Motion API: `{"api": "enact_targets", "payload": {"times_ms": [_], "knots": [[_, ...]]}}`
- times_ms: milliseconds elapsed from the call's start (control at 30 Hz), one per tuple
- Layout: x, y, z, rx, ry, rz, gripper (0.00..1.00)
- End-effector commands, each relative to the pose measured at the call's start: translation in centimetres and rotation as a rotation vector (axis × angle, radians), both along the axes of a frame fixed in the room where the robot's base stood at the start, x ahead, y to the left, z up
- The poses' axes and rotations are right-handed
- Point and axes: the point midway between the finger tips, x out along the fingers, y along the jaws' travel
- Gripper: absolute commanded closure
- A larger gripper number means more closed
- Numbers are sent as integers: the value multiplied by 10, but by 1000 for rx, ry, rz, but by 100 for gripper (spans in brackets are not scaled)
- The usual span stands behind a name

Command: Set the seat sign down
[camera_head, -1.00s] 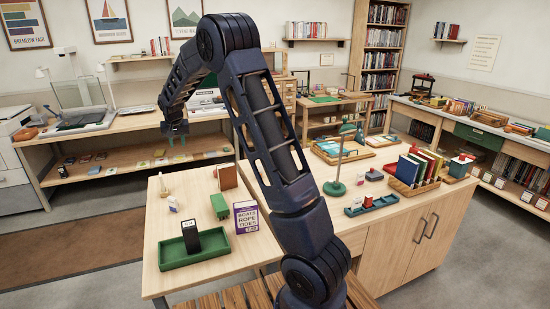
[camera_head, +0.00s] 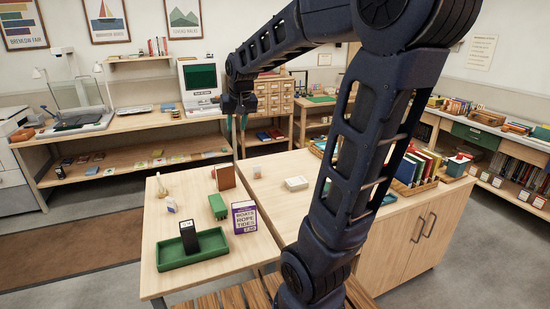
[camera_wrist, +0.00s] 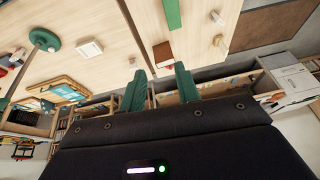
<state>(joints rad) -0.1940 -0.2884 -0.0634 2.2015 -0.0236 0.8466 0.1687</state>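A black upright block with a pale marking (camera_head: 189,238), which may be the seat sign, stands in a green tray (camera_head: 207,256) at the near left of the light wood table. I cannot read its marking, and nothing else is clearly the sign. My gripper (camera_head: 240,108) is raised near the table's far edge, well away from the tray. In the wrist view the two green fingers of my gripper (camera_wrist: 161,84) stand apart, with nothing held between them.
A purple book (camera_head: 244,218), a green item (camera_head: 218,206) and a brown book (camera_head: 225,177) stand near the tray. A small white box (camera_head: 296,183) lies right of them. A green-based lamp shows in the wrist view (camera_wrist: 40,39). The table between the brown book and white box looks mostly clear.

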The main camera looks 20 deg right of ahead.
Motion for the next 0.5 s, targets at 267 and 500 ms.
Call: {"api": "enact_targets", "payload": {"times_ms": [267,500], "knots": [[-95,-31,-4,-18,-14,5,68],[-167,-46,-22,-42,-22,11,68]]}}
